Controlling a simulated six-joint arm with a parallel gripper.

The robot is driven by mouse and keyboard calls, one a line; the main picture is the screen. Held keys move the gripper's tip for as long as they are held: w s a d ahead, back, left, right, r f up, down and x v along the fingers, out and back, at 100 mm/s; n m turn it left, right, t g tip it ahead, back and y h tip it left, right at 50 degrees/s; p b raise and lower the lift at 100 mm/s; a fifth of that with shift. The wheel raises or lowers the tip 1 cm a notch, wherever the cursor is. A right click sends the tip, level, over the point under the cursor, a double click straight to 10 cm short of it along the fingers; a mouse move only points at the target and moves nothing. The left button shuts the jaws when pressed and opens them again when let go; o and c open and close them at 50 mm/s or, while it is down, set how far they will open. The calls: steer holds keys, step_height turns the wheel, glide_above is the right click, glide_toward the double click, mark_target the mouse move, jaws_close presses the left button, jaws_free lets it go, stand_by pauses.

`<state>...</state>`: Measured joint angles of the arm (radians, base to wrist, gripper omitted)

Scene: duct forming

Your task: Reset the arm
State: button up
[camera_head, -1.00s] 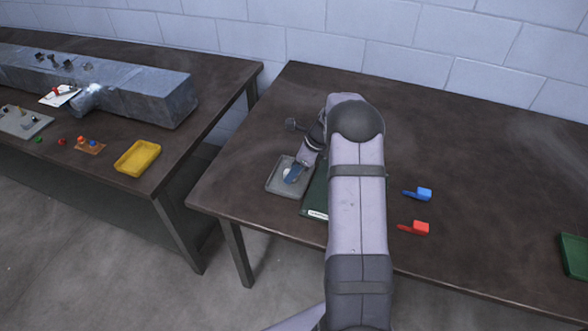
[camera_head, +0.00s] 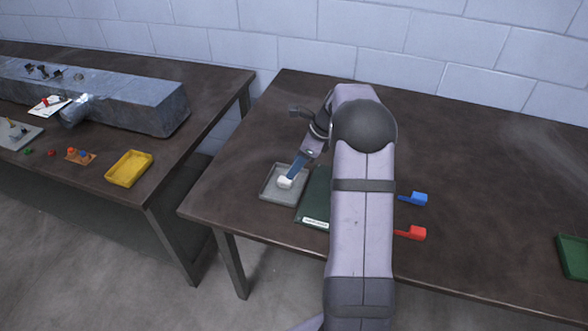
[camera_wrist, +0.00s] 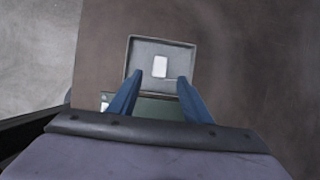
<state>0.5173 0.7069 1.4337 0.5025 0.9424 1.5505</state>
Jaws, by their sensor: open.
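My gripper (camera_head: 298,169) is at the left part of the near table, above the grey tray's right side. In the wrist view, its two blue fingers (camera_wrist: 156,96) are apart with nothing between them. A small white block (camera_head: 285,182) lies in the grey tray (camera_head: 266,195); the block also shows in the wrist view (camera_wrist: 160,66), beyond the fingertips. The arm hides part of the dark green tray or board beside it.
The dark green board (camera_head: 313,209) lies right of the grey tray. A blue scoop-shaped piece (camera_head: 418,199) and a red one (camera_head: 414,233) lie right of my arm. A green tray (camera_head: 573,255) is at the far right. The left table holds a yellow tray (camera_head: 129,169) and a long metal duct (camera_head: 130,101).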

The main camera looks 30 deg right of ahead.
steer(key=s+a+n+g+h, duration=0.1)
steer(key=s+a+n, duration=0.7)
steer(key=s+n, duration=0.5)
steer(key=s+a+n+g+h, duration=0.2)
steer(key=s+a+n, duration=0.7)
steer(key=s+n, duration=0.5)
steer(key=shift+s+a+r, duration=0.15)
steer(key=shift+s, duration=0.5)
